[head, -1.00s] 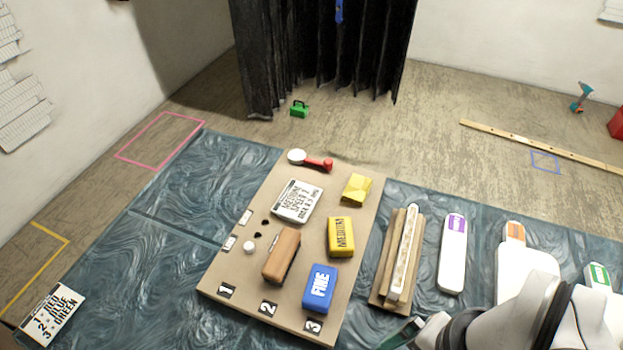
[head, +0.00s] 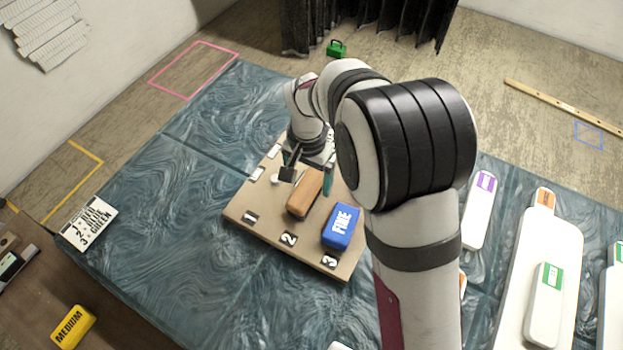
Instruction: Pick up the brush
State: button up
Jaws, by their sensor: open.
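The brush appears to be the wooden block (head: 304,193) with a dark lower edge, lying on the tan board in the head view. My gripper (head: 307,178) is open above the brush's far end, pointing down. One finger shows on the left of the brush and one on the right. Whether the fingers touch the brush or hang above it, I cannot tell. My wrist hides the area behind the brush.
A blue FINE block (head: 341,227) sits close on the right of the brush. The tan board (head: 262,226) has numbered labels along its front. White tools (head: 480,205) lie to the right. A yellow MEDIUM block (head: 72,326) is at lower left.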

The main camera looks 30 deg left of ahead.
aim_at(307, 187)
jog(key=f, duration=0.5)
jog(key=shift+a+f, duration=0.2)
jog(key=shift+f, duration=0.05)
grip_shut()
jog(key=shift+r, duration=0.15)
jog(key=shift+r, duration=0.3)
jog(key=r, duration=0.2)
jog(key=d+r, duration=0.1)
jog(key=r, duration=0.1)
jog(key=shift+w+d, duration=0.1)
jog(key=shift+w, duration=0.1)
jog(key=w+d+r, duration=0.2)
jog(key=d+r, duration=0.4)
jog(key=d, duration=0.4)
jog(key=shift+w, duration=0.15)
